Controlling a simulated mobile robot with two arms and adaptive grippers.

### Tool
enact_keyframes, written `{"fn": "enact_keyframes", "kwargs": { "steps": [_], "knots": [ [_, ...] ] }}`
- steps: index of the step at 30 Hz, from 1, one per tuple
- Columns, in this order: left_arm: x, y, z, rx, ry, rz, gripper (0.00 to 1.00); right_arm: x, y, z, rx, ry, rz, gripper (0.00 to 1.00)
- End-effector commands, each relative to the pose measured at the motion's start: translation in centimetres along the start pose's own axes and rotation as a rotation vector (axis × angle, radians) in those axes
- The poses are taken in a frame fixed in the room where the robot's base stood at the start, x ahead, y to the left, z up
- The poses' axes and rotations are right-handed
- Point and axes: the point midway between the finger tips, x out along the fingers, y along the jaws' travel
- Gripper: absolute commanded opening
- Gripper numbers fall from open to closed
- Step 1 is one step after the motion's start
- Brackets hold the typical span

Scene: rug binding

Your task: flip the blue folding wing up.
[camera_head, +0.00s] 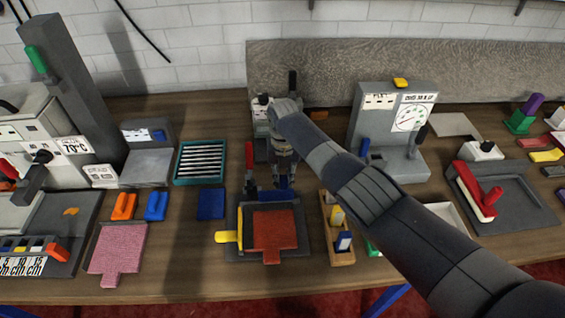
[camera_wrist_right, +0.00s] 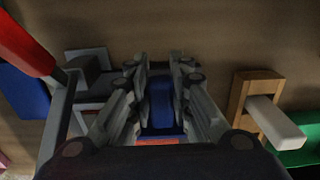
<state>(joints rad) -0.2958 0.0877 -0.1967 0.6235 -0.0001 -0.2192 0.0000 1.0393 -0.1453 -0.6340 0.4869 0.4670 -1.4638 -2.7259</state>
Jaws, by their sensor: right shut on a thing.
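The folding jig has a dark grey base (camera_head: 300,243) in the middle of the table. A red rug piece (camera_head: 274,229) lies on it, and a yellow wing (camera_head: 229,237) sticks out at its left. The blue folding wing (camera_head: 270,196) is at the jig's back edge, partly hidden by my right gripper (camera_head: 284,178). In the right wrist view the blue wing's tab (camera_wrist_right: 160,98) stands between the fingers, and my right gripper (camera_wrist_right: 160,85) is shut on it. The wing's exact tilt is hard to tell. My left gripper is not in view.
A red-handled lever (camera_head: 249,155) stands just left of my right gripper. A wooden rack (camera_head: 341,256) with coloured blocks is close to the jig's right. A blue pad (camera_head: 211,204) and pink rug piece (camera_head: 118,247) lie to the left. A gauge machine (camera_head: 391,130) stands behind right.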

Motion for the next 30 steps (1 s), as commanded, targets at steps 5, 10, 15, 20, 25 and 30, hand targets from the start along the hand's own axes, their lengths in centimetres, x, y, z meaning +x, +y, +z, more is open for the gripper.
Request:
{"fn": "enact_keyframes", "kwargs": {
  "steps": [5, 10, 15, 20, 25, 30],
  "knots": [
    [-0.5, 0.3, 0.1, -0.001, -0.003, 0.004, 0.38, 0.4, 0.0, -0.8, 0.0, 0.023, 0.0, 0.0],
    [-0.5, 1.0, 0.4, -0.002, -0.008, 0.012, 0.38, 0.5, 0.0, -1.0, 0.001, 0.028, 0.0, 0.0],
    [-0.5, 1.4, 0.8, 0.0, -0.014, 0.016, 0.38, 0.5, 0.0, -1.0, 0.001, 0.029, 0.0, 0.0],
    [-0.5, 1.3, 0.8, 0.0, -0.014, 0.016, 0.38, 0.5, 0.0, -1.0, 0.001, 0.03, 0.0, 0.4],
    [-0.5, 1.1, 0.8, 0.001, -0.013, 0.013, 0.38, 0.4, 0.0, -0.9, 0.001, 0.027, 0.0, 0.4],
    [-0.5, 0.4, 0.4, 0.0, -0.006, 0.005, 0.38, 0.2, 0.0, -0.8, 0.001, 0.026, 0.0, 0.4]
  ]
}}
